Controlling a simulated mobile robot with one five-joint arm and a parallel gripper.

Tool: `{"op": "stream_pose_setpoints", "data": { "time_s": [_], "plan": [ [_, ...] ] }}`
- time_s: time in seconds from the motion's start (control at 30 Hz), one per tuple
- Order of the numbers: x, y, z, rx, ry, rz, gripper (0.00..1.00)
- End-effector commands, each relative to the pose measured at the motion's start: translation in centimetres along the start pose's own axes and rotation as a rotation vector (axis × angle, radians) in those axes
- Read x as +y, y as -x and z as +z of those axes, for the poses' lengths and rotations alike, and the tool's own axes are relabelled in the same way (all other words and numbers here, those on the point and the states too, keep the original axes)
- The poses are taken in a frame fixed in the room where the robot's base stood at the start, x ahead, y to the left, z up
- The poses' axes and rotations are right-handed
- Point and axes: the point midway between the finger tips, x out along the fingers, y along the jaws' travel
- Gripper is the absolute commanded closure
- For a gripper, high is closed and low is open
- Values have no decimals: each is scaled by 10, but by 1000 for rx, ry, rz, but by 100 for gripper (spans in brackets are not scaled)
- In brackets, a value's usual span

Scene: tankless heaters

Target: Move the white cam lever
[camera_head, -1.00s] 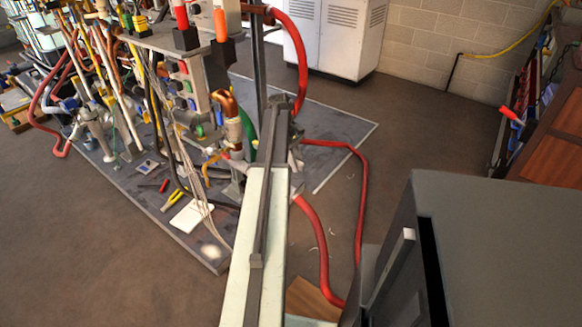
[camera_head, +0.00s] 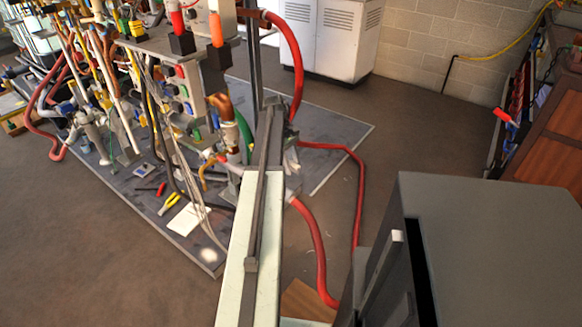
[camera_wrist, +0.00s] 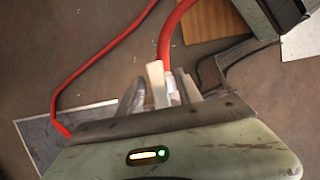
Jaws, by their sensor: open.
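A white lever-like piece (camera_wrist: 156,82), which looks like the white cam lever, stands up between my fingertips in the wrist view, beside the end of a red hose. My gripper (camera_wrist: 160,92) is open, with one grey finger on each side of the piece. I cannot tell whether either finger touches it. In the head view my arm reaches toward the pipe rig, and its far end hides most of the gripper. I cannot make out the lever there.
The pipe rig (camera_head: 185,95) stands on a grey floor plate (camera_head: 334,142) at left. Red hoses (camera_head: 318,245) run along the floor. A dark grey box (camera_head: 490,230) stands close at right. A white louvred cabinet (camera_head: 330,40) is at the back. Open brown floor lies between.

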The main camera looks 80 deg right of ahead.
Motion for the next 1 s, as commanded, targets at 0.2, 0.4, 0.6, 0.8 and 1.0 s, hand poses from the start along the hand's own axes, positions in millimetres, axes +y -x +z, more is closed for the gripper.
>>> {"op": "stream_pose_setpoints", "data": {
  "time_s": [0.2,0.4,0.6,0.8,1.0],
  "plan": [
    [-1,44,1,0,1,-1,58],
    [-2,74,-1,0,4,-1,58],
    [-3,73,-3,0,3,-1,58],
    [-3,72,-3,0,3,-1,58],
    [-3,72,-3,0,3,-1,58]
  ]
}}
